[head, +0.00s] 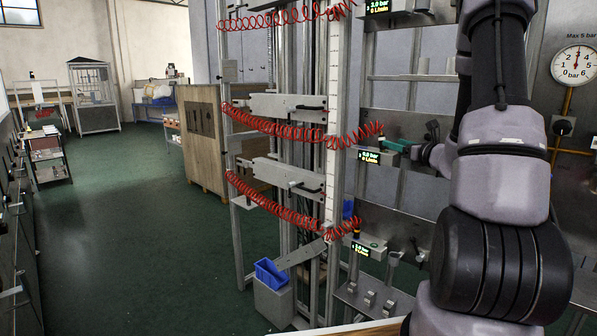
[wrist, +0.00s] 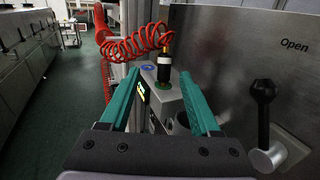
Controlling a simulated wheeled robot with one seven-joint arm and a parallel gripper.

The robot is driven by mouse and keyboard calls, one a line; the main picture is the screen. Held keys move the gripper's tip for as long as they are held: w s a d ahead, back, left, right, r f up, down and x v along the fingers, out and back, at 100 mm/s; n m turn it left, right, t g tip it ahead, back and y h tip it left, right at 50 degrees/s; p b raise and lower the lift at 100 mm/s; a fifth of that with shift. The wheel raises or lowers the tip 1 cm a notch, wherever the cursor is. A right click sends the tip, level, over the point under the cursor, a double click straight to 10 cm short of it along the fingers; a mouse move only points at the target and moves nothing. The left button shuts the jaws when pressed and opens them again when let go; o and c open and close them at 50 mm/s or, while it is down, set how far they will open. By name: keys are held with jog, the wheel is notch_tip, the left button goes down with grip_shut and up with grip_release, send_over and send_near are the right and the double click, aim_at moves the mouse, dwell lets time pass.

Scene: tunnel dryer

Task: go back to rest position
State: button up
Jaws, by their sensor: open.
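My gripper (wrist: 160,80) is open, with its two teal fingers spread apart and nothing between them that I can see held. Behind the fingers, in the wrist view, a grey valve block with a black and brass hose fitting (wrist: 164,68) shows in the gap; I cannot tell how far off it is. In the head view my arm comes down on the right side and the teal gripper fingers (head: 396,145) point left at the metal rack, beside a small green display (head: 369,156). Whether they touch anything there is hard to tell.
Red coiled hoses (head: 285,127) hang across the rack. A black lever (wrist: 263,105) stands on a steel panel marked Open, right of the fingers. A pressure gauge (head: 574,66) is at the far right. A blue bin (head: 270,272) sits low. Green floor (head: 120,220) is clear at left.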

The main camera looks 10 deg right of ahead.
jog(key=s+a+r+n+g+y, duration=0.35)
jog(key=a+n, duration=0.25)
jog(key=a, duration=0.3)
jog(key=s+a+r+n+g+y, duration=0.3)
jog(key=s+a+r+n+y, duration=0.15)
jog(key=a, duration=0.45)
jog(key=s+a+n+g+h, duration=0.2)
jog(key=s+a+n+g, duration=0.45)
jog(key=s+n, duration=0.35)
jog(key=s+d+r+n+t+h, duration=0.2)
jog(key=s+d+n+h, duration=0.3)
jog(key=s+n+h, duration=0.3)
jog(key=shift+s+d+r+n+t, duration=0.3)
jog(key=shift+s+r+n, duration=0.25)
jog(key=shift+s, duration=0.9)
jog(key=shift+r, duration=0.1)
